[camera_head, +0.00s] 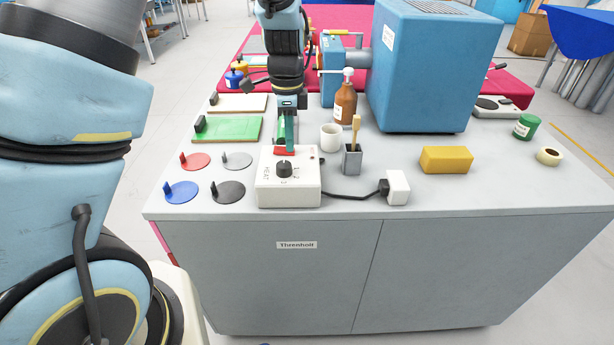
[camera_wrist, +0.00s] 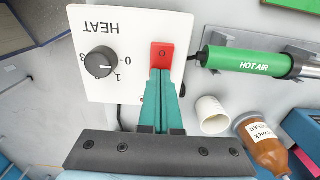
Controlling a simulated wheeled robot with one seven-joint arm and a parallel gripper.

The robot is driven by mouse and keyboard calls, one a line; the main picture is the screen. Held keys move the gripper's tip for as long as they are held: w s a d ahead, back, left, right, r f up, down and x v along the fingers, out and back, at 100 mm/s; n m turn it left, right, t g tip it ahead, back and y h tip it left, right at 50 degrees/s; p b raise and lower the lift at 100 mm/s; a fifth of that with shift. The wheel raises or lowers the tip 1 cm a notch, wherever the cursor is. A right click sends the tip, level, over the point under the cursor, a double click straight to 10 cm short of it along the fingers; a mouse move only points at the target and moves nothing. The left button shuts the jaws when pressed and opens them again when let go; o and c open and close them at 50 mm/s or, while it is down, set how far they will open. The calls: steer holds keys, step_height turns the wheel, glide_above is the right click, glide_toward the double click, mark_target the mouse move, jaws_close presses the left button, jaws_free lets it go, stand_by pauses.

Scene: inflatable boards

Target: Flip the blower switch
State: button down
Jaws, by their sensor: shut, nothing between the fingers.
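My gripper (camera_wrist: 163,72) is shut and empty, pointing down at the switch. Its teal fingertips overlap the near part of the switch in the wrist view. I cannot tell if they touch or press it.
A green HOT AIR tool (camera_wrist: 250,62) lies beside the box in the wrist view. A white cup (camera_head: 331,137), brush holder (camera_head: 352,159) and brown bottle (camera_head: 345,103) stand to the right. A black cable runs to a white plug block (camera_head: 398,188). A large blue machine (camera_head: 430,70) stands behind.

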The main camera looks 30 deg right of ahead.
steer(key=shift+r, duration=0.1)
step_height(320, 180, up, 7)
steer(key=p, duration=0.5)
stand_by(0.6)
steer(key=s+a+r+n, duration=0.2)
steer(key=a+n, duration=0.9)
steer(key=a, duration=0.4)
steer(key=s+a+r+n+t, duration=0.1)
steer(key=s+a+r+n, duration=0.1)
steer(key=a+n, duration=0.8)
steer(key=a, duration=0.5)
steer(key=shift+a+n+t, duration=0.15)
steer(key=shift+n+t, duration=0.15)
steer(key=shift+n, duration=0.1)
steer(key=c, duration=1.6)
jaws_free()
